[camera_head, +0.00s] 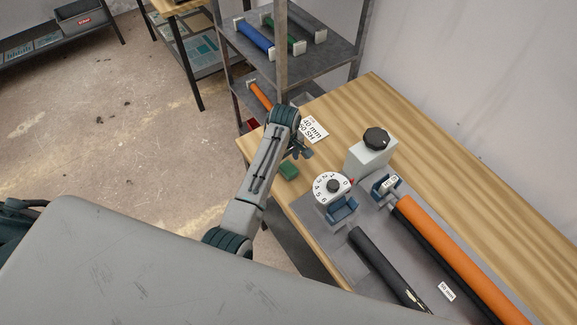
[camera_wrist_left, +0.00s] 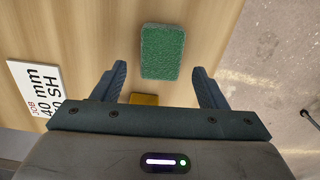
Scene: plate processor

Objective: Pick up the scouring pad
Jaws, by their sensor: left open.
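The scouring pad (camera_head: 289,170) is a small green block lying on the wooden table near its left edge. In the left wrist view the pad (camera_wrist_left: 162,52) lies green side up, centred ahead of the fingertips. A yellow piece (camera_wrist_left: 145,99) shows between the fingers there, close to the gripper body; I cannot tell what it belongs to. My left gripper (camera_head: 302,152) is just above the table, beside the pad. In the left wrist view its two fingers (camera_wrist_left: 162,72) are spread wide with the pad between and beyond their tips. My right gripper is not in view.
A white job card (camera_head: 313,129) lies beside the left gripper. A dial (camera_head: 332,188), a grey box with a black knob (camera_head: 371,152) and an orange roller (camera_head: 450,255) stand to the right. A metal shelf (camera_head: 290,45) with rollers stands behind the table.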

